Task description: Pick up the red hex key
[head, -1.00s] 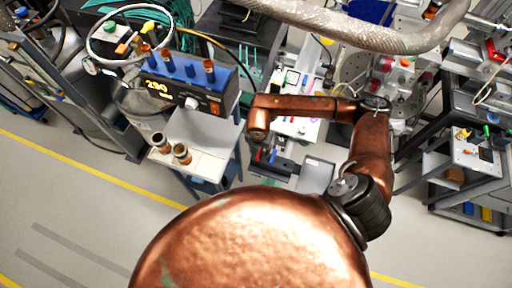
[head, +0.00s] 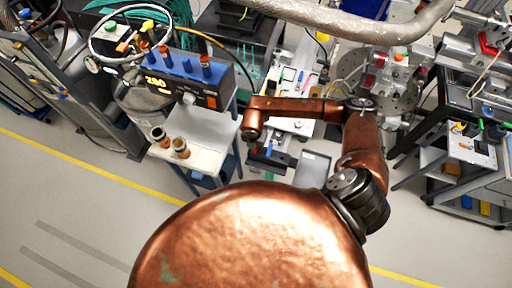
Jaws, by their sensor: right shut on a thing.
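My right arm comes in from the right and its forearm reaches left across the picture. My right gripper (head: 262,154) hangs below the wrist, small and dark, largely hidden from above. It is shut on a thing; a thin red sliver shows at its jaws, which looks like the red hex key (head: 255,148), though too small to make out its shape. A small blue piece shows just right of it. My left gripper is not in view.
A pale bench (head: 290,125) with small coloured tools lies behind my forearm. A grey tray (head: 312,168) is right of the gripper. A thick pipe (head: 370,24) crosses the top.

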